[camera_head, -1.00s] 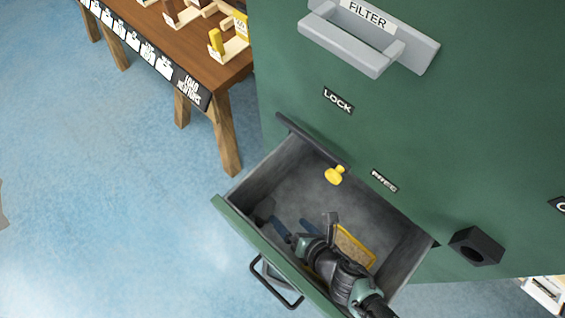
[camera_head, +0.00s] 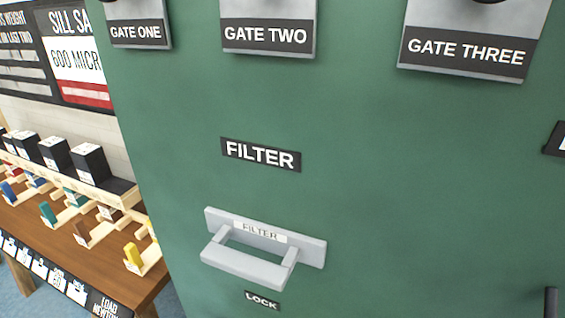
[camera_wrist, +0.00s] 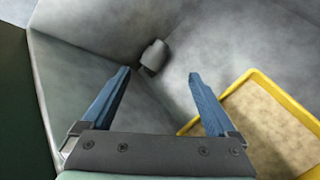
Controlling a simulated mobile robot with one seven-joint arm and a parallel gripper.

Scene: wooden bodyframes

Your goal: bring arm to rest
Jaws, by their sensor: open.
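My gripper (camera_wrist: 160,85) shows in the wrist view with its two blue fingers spread apart and nothing between them. It is over the inside of a grey drawer (camera_wrist: 75,75). A small dark grey piece (camera_wrist: 154,57) lies near the drawer's corner, beyond the fingertips. A yellow-rimmed tray (camera_wrist: 249,76) with a tan, grainy-looking filling is at the right, partly behind the right finger. My arm and gripper are not in the head view now.
In the head view a green cabinet bears a grey filter handle (camera_head: 245,262) and gate plates (camera_head: 268,38). A wooden table (camera_head: 60,240) at the left holds black boxes (camera_head: 90,163) and coloured pieces on stands.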

